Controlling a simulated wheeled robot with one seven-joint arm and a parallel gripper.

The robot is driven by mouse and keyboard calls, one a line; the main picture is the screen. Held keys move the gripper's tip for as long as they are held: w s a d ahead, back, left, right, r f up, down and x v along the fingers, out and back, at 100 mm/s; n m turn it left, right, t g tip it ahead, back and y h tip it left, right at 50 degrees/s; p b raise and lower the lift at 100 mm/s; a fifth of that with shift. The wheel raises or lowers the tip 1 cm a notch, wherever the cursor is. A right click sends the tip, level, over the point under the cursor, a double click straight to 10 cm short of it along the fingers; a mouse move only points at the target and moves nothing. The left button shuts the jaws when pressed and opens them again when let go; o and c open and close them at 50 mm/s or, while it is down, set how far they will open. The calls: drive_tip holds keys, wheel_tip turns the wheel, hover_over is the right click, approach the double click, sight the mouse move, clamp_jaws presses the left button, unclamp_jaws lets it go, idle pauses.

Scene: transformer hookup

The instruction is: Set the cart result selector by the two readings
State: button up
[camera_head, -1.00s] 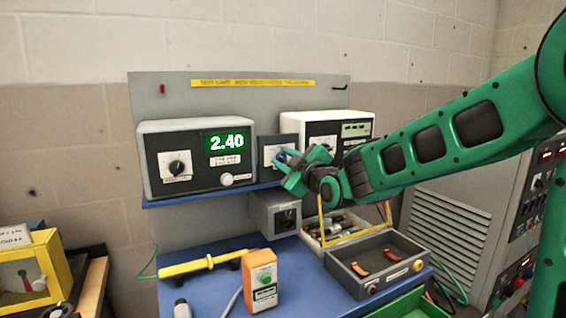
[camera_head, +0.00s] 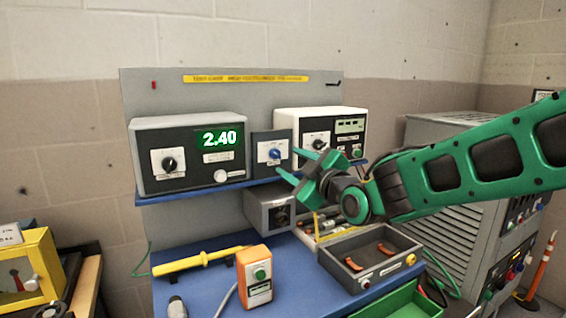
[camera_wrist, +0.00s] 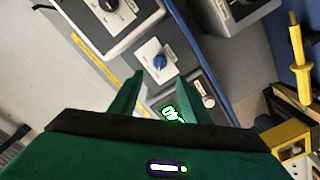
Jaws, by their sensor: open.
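The cart result selector looks to be the small dark box with a white plate and a blue knob (camera_head: 274,154) on the blue shelf; the knob also shows in the wrist view (camera_wrist: 159,62). Left of it, a meter (camera_head: 190,155) shows a green 2.40. Right of it, a white-cased instrument (camera_head: 322,135) has a black knob and a small display too small to read. My green gripper (camera_head: 290,168) is open and empty, close in front of the selector and a little to its right. In the wrist view the gripper's fingers (camera_wrist: 158,95) spread below the blue knob.
Below the shelf, the blue cart top carries a yellow rod (camera_head: 200,260), an orange box with a green button (camera_head: 255,276) and a grey tray (camera_head: 350,268). A grey box (camera_head: 268,208) hangs under the shelf. A yellow case (camera_head: 35,268) stands at far left.

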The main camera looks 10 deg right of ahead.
drive_tip(key=shift+v, duration=1.1)
drive_tip(key=s+d+f+m+g+h, duration=0.3)
drive_tip(key=s+d+f+m+g, duration=0.2)
drive_tip(key=s+d+f, duration=0.35)
drive_tip(key=s+d+f+m+g+h, duration=0.3)
drive_tip(key=s+d+f+m+g, duration=0.2)
drive_tip(key=d+f, duration=0.5)
drive_tip(key=s+d+f+m+g, duration=0.1)
drive_tip(key=s+m+g, duration=0.1)
drive_tip(key=s, duration=0.5)
drive_tip(key=s+d+f+m+g, duration=0.1)
drive_tip(key=s+d+m+g, duration=0.1)
drive_tip(key=s, duration=0.6)
drive_tip(key=s+d+f+m+g+y, duration=0.1)
drive_tip(key=s+f+m+g, duration=0.1)
drive_tip(key=s, duration=0.5)
drive_tip(key=m+g, duration=0.1)
drive_tip(key=m, duration=0.1)
drive_tip(key=shift+d+m, duration=0.4)
drive_tip(key=shift+s, duration=0.15)
